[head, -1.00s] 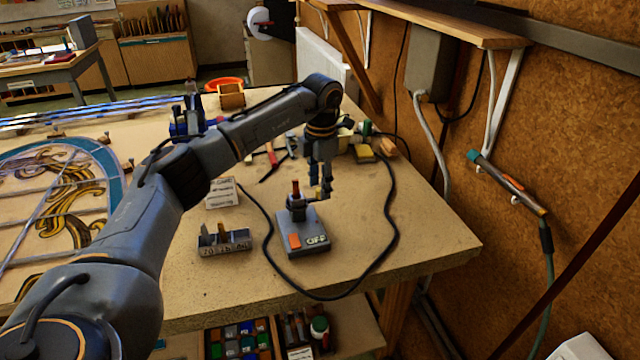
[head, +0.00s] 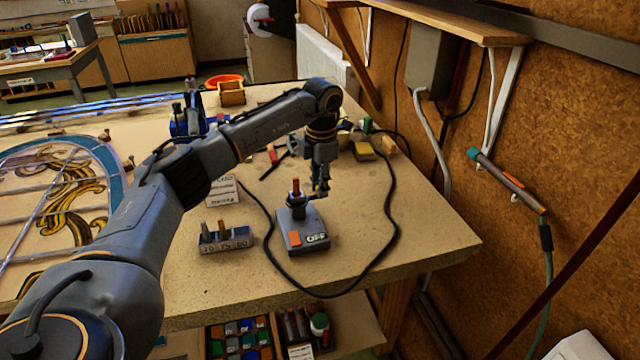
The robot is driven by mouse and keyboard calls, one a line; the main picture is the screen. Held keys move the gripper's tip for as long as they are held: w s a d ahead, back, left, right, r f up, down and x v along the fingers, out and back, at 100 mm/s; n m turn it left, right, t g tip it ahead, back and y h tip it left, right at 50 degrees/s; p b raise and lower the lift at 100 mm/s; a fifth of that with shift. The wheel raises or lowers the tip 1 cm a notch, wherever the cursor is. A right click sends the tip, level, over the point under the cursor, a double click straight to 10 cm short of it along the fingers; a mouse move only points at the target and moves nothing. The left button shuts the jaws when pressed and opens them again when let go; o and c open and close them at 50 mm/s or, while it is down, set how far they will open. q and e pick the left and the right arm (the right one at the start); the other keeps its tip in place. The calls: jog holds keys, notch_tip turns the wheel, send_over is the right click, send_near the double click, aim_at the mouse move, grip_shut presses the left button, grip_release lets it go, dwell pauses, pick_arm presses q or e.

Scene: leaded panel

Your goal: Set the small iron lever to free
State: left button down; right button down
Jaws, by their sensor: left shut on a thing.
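A grey station box (head: 303,236) with an orange rocker and an "OFF" label sits near the front right of the bench. A dark collar on its back holds an upright red-tipped piece (head: 296,187). The small iron lever (head: 315,195) appears to stick out to the right of this collar, mostly hidden by my fingers. My left gripper (head: 321,188) points down at the back right of the box, shut on what looks like the lever. Its exact setting is too small to read. My right gripper is not in view.
A small grey block (head: 226,241) with upright bits stands left of the box. A black cable (head: 389,215) loops around the box over the bench. A white card (head: 223,191) stands behind the block. The leaded panel (head: 60,190) lies at left. The bench's front right is clear.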

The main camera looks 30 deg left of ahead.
pick_arm(q)
jog(key=a+n+p, duration=0.1)
jog(key=n, duration=0.1)
jog(key=w+a+n+p, duration=0.1)
jog(key=n, duration=0.2)
jog(key=a+n, duration=0.1)
jog(key=n, duration=0.1)
jog(key=shift+w+a+r+n+p, duration=0.15)
jog(key=shift+a+n+p, duration=0.15)
jog(key=shift+p, duration=0.1)
jog(key=shift+s+a+n+p, duration=0.15)
jog(key=shift+a+n+p, duration=0.35)
jog(key=shift+n, duration=0.7)
jog(key=shift+s+a+n+p, duration=0.2)
jog(key=shift+a+n+p, duration=0.35)
jog(key=shift+n, duration=0.65)
jog(key=shift+s+a+n+p, duration=0.15)
jog(key=shift+a+n+p, duration=0.2)
jog(key=shift+a+n, duration=0.6)
jog(key=shift+d+n, duration=0.25)
jog(key=shift+n, duration=0.1)
jog(key=c, duration=1.2)
grip_release()
notch_tip(320, 180, up, 12)
jog(key=shift+d, duration=0.15)
